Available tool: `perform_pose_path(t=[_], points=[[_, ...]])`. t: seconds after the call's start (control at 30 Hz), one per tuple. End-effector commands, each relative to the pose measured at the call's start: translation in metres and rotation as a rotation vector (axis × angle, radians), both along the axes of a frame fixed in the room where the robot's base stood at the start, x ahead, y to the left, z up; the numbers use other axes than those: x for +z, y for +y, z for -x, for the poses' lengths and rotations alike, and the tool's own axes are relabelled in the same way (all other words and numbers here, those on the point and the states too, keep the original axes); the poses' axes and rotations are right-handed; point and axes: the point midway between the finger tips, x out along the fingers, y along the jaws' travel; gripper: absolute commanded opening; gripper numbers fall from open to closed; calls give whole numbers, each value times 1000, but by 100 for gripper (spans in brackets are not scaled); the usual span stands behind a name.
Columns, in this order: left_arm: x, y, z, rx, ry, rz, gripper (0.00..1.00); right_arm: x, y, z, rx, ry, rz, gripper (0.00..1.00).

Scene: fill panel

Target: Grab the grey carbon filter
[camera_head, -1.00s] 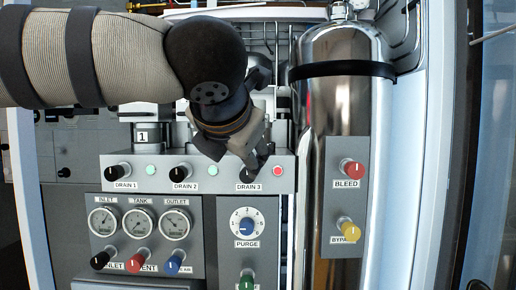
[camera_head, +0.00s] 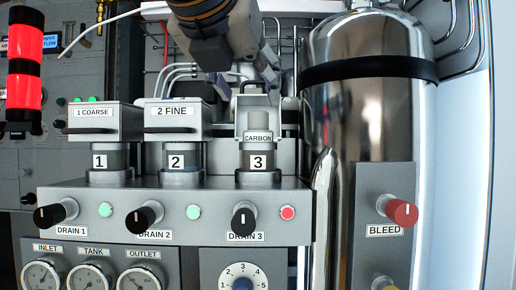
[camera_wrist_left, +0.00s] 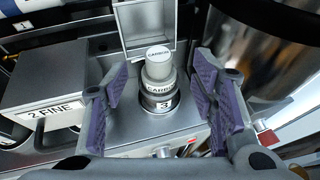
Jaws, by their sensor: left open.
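The grey carbon filter (camera_head: 258,126) stands upright in housing 3 (camera_head: 258,160), with a "CARBON" label on its side. In the left wrist view the filter (camera_wrist_left: 158,66) shows its round labelled top, and the lid (camera_wrist_left: 146,24) of its housing stands open behind it. My left gripper (camera_head: 246,82) is above and behind the filter in the head view, pointing down. In the left wrist view its purple-padded fingers (camera_wrist_left: 160,88) are spread wide, one on each side of the filter, with nothing between the pads touching it. My right gripper is not in view.
The shut "2 FINE" (camera_head: 172,118) and "1 COARSE" (camera_head: 104,120) housings stand to the left. A shiny tank (camera_head: 370,130) stands close on the right. The drain panel (camera_head: 175,212) with knobs juts out below. Thin pipes run behind.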

Motion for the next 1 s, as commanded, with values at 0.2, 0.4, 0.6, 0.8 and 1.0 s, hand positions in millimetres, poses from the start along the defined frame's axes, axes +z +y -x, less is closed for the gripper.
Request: perform_pose_path(t=[0.2, 0.4, 0.6, 0.8, 1.0], points=[[-10, -5, -20, 1, 1, -1, 52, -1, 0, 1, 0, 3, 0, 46], [-27, -14, -52, 1, 1, -1, 52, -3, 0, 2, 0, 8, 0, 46], [-27, -14, -55, 1, -2, 0, 52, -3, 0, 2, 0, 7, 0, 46], [-27, -14, -55, 1, -2, 0, 12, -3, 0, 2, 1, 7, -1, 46], [-27, -14, -55, 1, -2, 0, 0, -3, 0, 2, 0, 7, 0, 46]])
